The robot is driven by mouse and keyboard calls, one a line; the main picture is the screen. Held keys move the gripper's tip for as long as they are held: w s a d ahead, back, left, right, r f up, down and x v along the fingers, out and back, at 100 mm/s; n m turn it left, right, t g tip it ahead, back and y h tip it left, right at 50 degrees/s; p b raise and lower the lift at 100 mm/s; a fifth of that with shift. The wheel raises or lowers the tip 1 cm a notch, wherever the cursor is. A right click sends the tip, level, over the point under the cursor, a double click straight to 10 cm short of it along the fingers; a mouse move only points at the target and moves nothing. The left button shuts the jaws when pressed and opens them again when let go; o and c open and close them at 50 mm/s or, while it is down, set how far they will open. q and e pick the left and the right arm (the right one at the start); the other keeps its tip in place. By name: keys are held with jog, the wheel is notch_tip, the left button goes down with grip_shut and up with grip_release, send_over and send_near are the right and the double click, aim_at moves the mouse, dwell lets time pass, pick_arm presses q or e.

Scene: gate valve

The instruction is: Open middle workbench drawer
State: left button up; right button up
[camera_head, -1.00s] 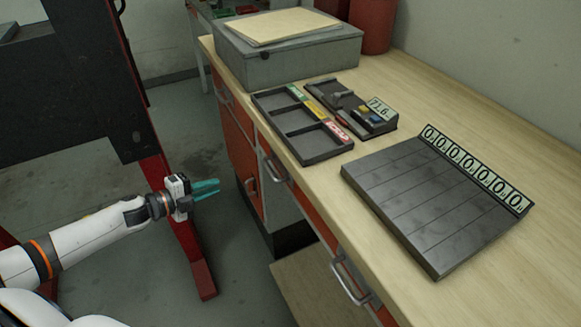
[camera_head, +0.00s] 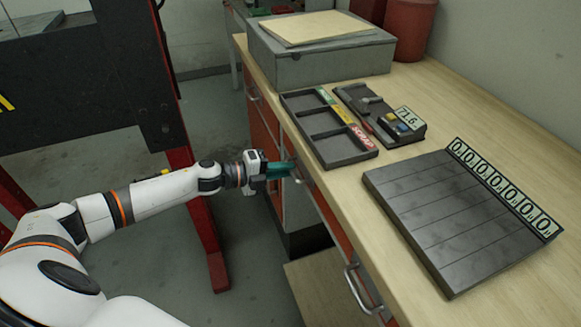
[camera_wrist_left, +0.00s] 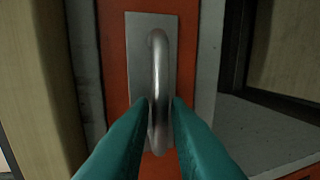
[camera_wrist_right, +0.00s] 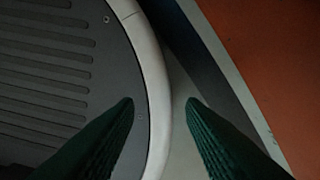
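The workbench (camera_head: 345,205) has orange-red drawer fronts with metal handles under its wooden top. The middle drawer handle (camera_head: 298,178) is partly hidden by my left gripper (camera_head: 292,168) in the head view. In the left wrist view the drawer front (camera_wrist_left: 184,100) is orange-red, and the curved handle (camera_wrist_left: 160,65) sits on a grey plate. My left gripper's teal fingers (camera_wrist_left: 160,102) lie on both sides of the handle, close against it. The drawer looks closed. My right gripper (camera_wrist_right: 160,102) shows only in the right wrist view, open and empty.
On the benchtop are a grey box (camera_head: 320,65), a compartment tray (camera_head: 345,155), a small device (camera_head: 390,120) and a dark panel with digits (camera_head: 460,220). A nearer handle (camera_head: 358,290) sticks out.

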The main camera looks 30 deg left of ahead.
pick_arm(q)
jog(key=shift+x, duration=1)
pick_arm(e)
jog(key=shift+d+r, duration=0.15)
jog(key=shift+d, duration=0.1)
pick_arm(q)
grip_shut()
jog(key=shift+s+f, duration=0.1)
